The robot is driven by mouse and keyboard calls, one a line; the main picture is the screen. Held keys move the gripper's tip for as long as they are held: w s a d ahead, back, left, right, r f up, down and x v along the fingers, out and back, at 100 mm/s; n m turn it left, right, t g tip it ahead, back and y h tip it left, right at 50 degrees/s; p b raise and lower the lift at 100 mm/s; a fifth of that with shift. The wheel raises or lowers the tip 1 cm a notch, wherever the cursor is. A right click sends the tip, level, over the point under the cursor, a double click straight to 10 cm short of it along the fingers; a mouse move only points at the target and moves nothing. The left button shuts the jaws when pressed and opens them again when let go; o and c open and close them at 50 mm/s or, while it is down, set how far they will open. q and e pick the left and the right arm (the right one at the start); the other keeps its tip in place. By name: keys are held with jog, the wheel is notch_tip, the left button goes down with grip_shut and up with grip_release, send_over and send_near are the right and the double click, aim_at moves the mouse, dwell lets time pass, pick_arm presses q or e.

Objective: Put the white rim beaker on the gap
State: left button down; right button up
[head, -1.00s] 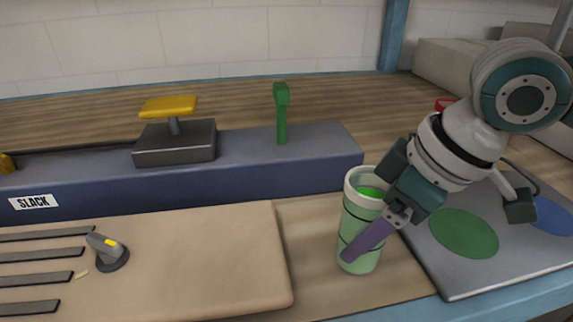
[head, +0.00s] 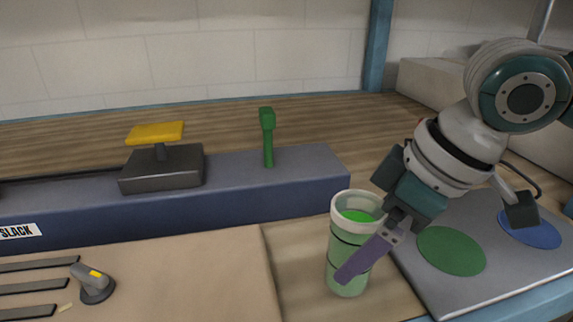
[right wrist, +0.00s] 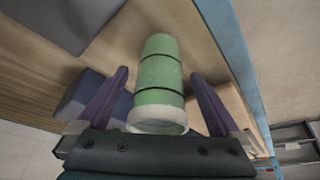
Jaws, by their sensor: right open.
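The white rim beaker (head: 341,235) is a tall green cup with dark bands and green contents. It stands upright on the wooden table (head: 300,270), between a tan board and a grey plate. My right gripper (head: 364,257) is at the beaker, one purple finger crossing in front of it. In the right wrist view the beaker (right wrist: 158,75) lies between the two spread fingers (right wrist: 160,90), with slight room visible on both sides. In the head view the far finger is hidden. My left gripper is out of view. I cannot tell which spot is the gap.
The tan board (head: 190,270) with slots and a grey knob (head: 95,284) is at left. A blue block (head: 230,205) labelled SLACK stands behind, bearing a yellow-topped press (head: 155,133) and a green post (head: 268,140). The grey plate (head: 440,285) has green and blue discs.

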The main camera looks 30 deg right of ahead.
jog(key=p+v, duration=0.1)
jog(key=v, duration=0.8)
jog(key=shift+r, duration=0.35)
jog(key=shift+s, duration=0.25)
